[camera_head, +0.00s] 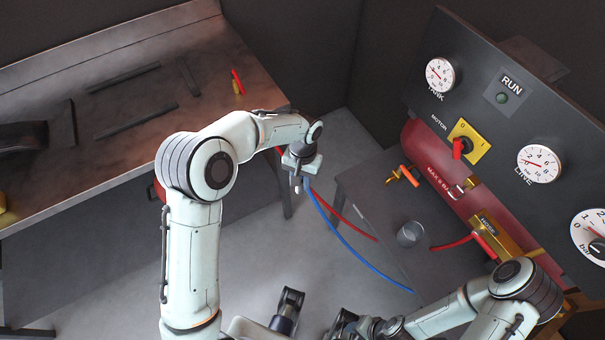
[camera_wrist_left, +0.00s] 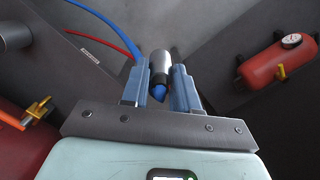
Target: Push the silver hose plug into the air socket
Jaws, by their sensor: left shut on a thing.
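The silver hose plug (camera_wrist_left: 160,64), with a blue end, is between the fingers of my left gripper (camera_wrist_left: 160,92) in the left wrist view. The gripper is shut on it. In the head view my left gripper (camera_head: 299,180) hangs above the floor, with the blue hose (camera_head: 350,245) trailing down to the right. I cannot clearly make out the air socket; a brass block labelled HOSE (camera_head: 490,230) sits below the gauge panel at the right, well apart from the plug. My right arm comes in at the lower right; its gripper (camera_head: 345,324) is partly cut off at the bottom edge.
A red tank (camera_head: 432,165) and a dark gauge panel (camera_head: 520,125) stand at the right. A grey cup (camera_head: 411,234) and orange-handled valve (camera_head: 403,175) are near the tank. A workbench (camera_head: 100,60) fills the upper left. A red hose (camera_head: 345,222) runs beside the blue one.

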